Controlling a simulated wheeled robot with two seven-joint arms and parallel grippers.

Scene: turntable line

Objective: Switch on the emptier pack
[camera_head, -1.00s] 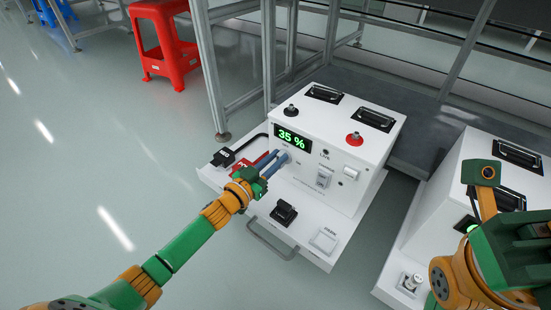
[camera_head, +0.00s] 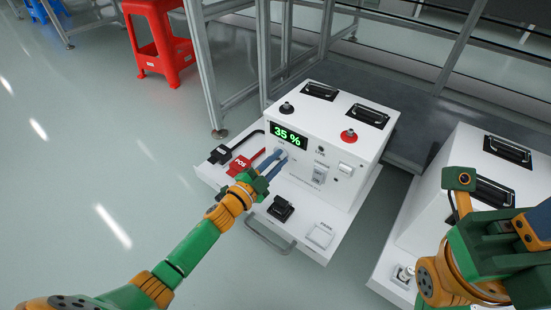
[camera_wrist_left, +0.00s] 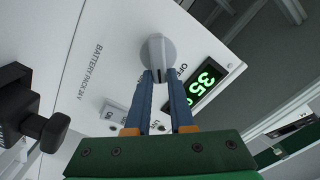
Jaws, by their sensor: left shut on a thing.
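The nearer white pack (camera_head: 330,125) shows a green 35 % display (camera_head: 288,136), which also shows in the left wrist view (camera_wrist_left: 205,86). My left gripper (camera_head: 282,158) is at its front face. In the left wrist view, the blue fingers (camera_wrist_left: 158,78) are shut on a round grey knob (camera_wrist_left: 158,52) marked OFF beside it. A second white pack (camera_head: 462,145) stands at the right; its front and display are hidden behind my right arm. My right gripper (camera_head: 538,222) is partly in view at the right edge; its fingertips are not clear.
On the nearer pack's tray (camera_head: 322,258) lie a red POS connector (camera_head: 241,163), a black connector (camera_head: 221,154) and a black clamp-like part (camera_head: 281,208). A red stool (camera_head: 160,45) and metal frame (camera_head: 203,65) stand behind. The floor at left is clear.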

